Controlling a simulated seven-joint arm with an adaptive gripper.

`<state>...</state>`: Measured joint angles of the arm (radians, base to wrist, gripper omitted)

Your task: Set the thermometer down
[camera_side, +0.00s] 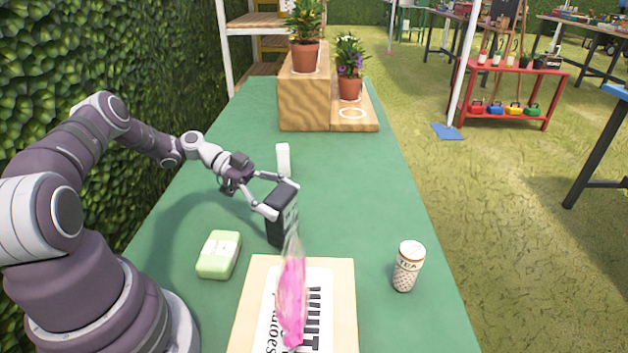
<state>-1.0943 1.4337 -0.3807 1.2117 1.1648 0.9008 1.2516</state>
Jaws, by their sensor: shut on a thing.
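A dark, box-shaped device with pale markings on its right face, which looks like the thermometer (280,222), stands upright over the green table (345,190). My gripper (272,194) reaches it from the left and is shut on its upper part. Part of the device's lower end is hidden behind a pink item in clear wrap (292,300). I cannot tell whether its base touches the table.
A light box labelled as white potatoes (342,290) is in front, a green block (219,255) at left and a tea tin (407,266) at right. A small white block (283,160) is behind. Potted plants stand on wooden steps (304,105) at the back.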

